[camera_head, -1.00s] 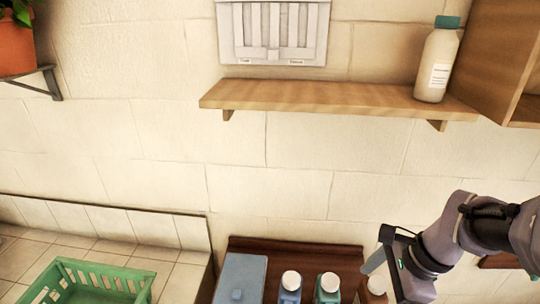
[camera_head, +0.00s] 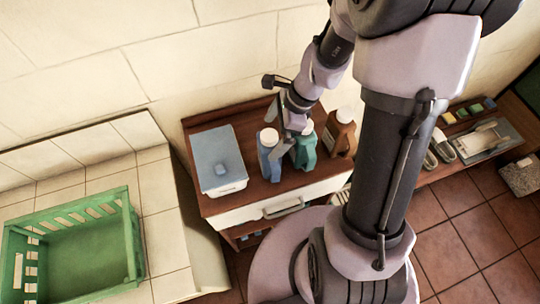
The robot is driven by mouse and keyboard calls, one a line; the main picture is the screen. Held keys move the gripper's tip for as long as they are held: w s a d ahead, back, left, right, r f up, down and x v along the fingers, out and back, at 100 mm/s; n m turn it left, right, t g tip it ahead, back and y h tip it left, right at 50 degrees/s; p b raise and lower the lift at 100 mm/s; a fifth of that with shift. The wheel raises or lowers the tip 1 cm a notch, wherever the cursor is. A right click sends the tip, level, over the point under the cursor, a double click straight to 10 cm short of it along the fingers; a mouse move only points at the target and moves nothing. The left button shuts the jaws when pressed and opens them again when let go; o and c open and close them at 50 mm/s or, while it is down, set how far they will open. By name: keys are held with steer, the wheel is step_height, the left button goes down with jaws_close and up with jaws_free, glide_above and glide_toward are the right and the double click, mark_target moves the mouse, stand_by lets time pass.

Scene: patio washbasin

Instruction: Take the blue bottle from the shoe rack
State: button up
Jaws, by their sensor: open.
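The blue bottle (camera_head: 271,167) with a white cap stands upright on the dark wooden top of a low cabinet (camera_head: 240,203), which may be the shoe rack. My gripper (camera_head: 279,136) is open and low over the cabinet top, at the blue bottle's upper right, between it and the green bottle. A finger overlaps the blue bottle's right edge in the picture; I cannot tell whether they touch. Nothing shows held in the jaws. The green bottle (camera_head: 306,153), also white-capped, stands just right, partly behind the gripper.
A brown bottle (camera_head: 339,135) stands farther right on the cabinet top. A grey-blue lidded box (camera_head: 217,158) stands left of the blue bottle. A green basket (camera_head: 75,250) sits on the tiled counter (camera_head: 158,187). Shoes (camera_head: 440,147) lie on a low board at right.

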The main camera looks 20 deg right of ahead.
steer(key=x, duration=0.3)
steer(key=shift+w+a+r, duration=0.1)
steer(key=shift+w, duration=0.1)
steer(key=shift+s+r, duration=0.1)
steer(key=shift+s, duration=0.05)
steer(key=shift+c, duration=0.9)
steer(key=c, duration=1.8)
